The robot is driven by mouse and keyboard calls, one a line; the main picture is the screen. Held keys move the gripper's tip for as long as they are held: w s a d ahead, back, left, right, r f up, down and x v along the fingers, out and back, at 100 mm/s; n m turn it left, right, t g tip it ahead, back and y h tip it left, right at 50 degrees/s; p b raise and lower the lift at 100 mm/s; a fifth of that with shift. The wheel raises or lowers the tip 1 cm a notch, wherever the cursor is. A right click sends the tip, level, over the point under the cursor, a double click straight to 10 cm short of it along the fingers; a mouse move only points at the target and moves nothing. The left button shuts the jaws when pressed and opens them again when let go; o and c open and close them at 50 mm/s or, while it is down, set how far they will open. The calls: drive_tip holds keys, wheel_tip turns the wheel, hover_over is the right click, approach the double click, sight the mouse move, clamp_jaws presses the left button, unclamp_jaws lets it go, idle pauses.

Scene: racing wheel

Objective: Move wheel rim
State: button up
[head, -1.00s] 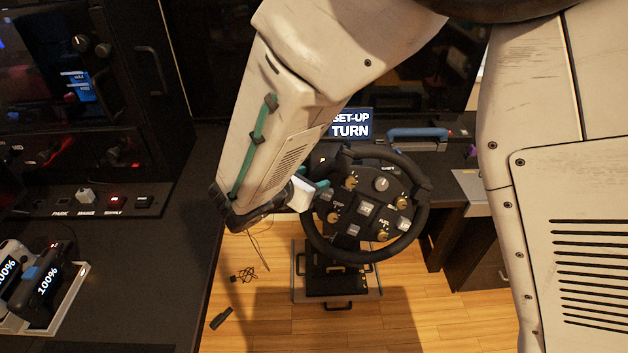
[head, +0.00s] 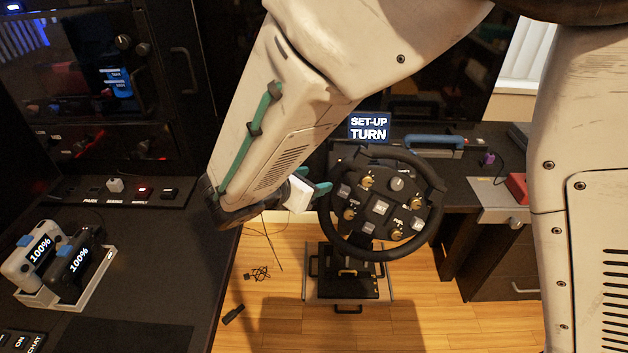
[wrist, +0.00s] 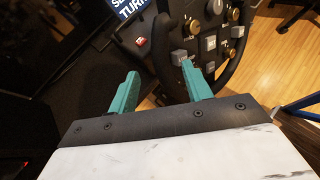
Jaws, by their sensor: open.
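The racing wheel has a round black rim (head: 433,228) around a dark hub panel (head: 378,207) with several knobs and buttons. It stands on a pedestal above the floor, in the middle right of the head view. In the wrist view the rim (wrist: 236,66) and part of the hub panel (wrist: 210,45) show at the top right.
A sign (head: 369,128) reading "SET-UP TURN" stands behind the wheel. A white tray (head: 97,277) with two devices marked 100% lies on the left desk (head: 165,265). A blue-handled case (head: 434,142) and a red box (head: 517,187) are at the back right. Cables lie on the wooden floor.

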drive_tip(key=shift+a, duration=0.15)
wheel_tip(320, 180, up, 2)
drive_tip(key=m+g+h, duration=0.1)
drive_tip(key=m+g, duration=0.3)
hover_over(332, 171)
drive_tip(key=s, duration=0.2)
drive_tip(key=shift+w+d+r, duration=0.15)
drive_tip(key=shift+w+d, duration=0.05)
drive_tip(key=shift+d, duration=0.2)
drive_tip(key=g+y, duration=0.1)
drive_tip(key=w+r+m+g, duration=0.1)
drive_tip(key=g, duration=0.1)
drive_tip(key=shift+w+a+r+y, duration=0.1)
drive_tip(key=shift+w+r+y, duration=0.15)
drive_tip(key=shift+y, duration=0.15)
drive_tip(key=f, duration=0.2)
drive_tip(key=f+n+g+y, duration=0.1)
drive_tip(key=f, duration=0.1)
drive_tip(key=f+n+y, duration=0.1)
drive_tip(key=f, duration=0.1)
drive_tip(key=shift+a+f+g, duration=0.25)
drive_tip(key=shift+a+g, duration=0.05)
drive_tip(key=shift+g, duration=0.1)
clamp_jaws()
